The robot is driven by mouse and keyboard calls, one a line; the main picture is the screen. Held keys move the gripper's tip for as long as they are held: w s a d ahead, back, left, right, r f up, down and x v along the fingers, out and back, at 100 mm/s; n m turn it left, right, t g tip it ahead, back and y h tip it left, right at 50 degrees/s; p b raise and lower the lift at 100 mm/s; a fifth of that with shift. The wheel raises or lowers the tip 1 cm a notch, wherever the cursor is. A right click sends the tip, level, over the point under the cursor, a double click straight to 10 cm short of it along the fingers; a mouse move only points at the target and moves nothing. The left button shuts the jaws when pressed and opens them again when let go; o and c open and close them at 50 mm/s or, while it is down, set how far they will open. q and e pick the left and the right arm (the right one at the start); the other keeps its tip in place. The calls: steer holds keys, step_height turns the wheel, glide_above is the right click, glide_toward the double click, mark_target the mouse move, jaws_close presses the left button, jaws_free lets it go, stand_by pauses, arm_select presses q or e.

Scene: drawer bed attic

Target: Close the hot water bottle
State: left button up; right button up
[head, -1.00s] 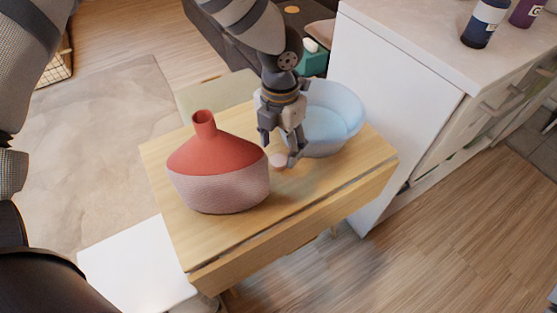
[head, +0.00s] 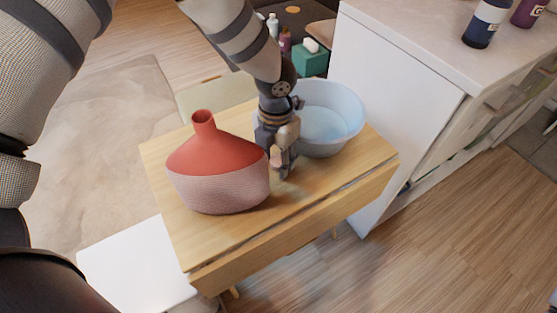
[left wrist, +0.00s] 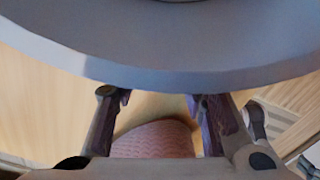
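The hot water bottle (head: 205,160) stands upright on the small wooden table, with a red top, an open neck (head: 204,117) and a pink knitted lower part. My left gripper (head: 284,174) points down just right of the bottle, low over the table. In the left wrist view its fingers (left wrist: 160,97) stand apart, with part of the pink knitted bottle (left wrist: 157,136) showing between them. The fingertips are partly hidden there by a large grey-blue curved surface. The small pink cap is not visible now; the gripper covers the spot where it lay. My right gripper is not in view.
A light blue basin (head: 347,112) stands close behind and right of my left gripper on the table (head: 225,240). A white cabinet (head: 375,100) with dark bottles on top rises to the right. The table's front strip is clear.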

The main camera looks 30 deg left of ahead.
mark_target(277, 162)
arm_select(q)
steer(key=shift+c, duration=0.8)
steer(key=shift+r, duration=0.35)
step_height(277, 162, up, 2)
steer(key=shift+r, duration=0.25)
steer(key=s+a+r+p, duration=0.1)
steer(key=s+a+r, duration=0.1)
steer(key=a+r, duration=0.3)
steer(key=s+a+r+p, duration=0.1)
steer(key=a+r, duration=0.3)
steer(key=a, duration=0.4)
steer(key=shift+s+r+p, duration=0.35)
steer(key=shift+s+r, duration=0.05)
steer(key=shift+s, duration=0.5)
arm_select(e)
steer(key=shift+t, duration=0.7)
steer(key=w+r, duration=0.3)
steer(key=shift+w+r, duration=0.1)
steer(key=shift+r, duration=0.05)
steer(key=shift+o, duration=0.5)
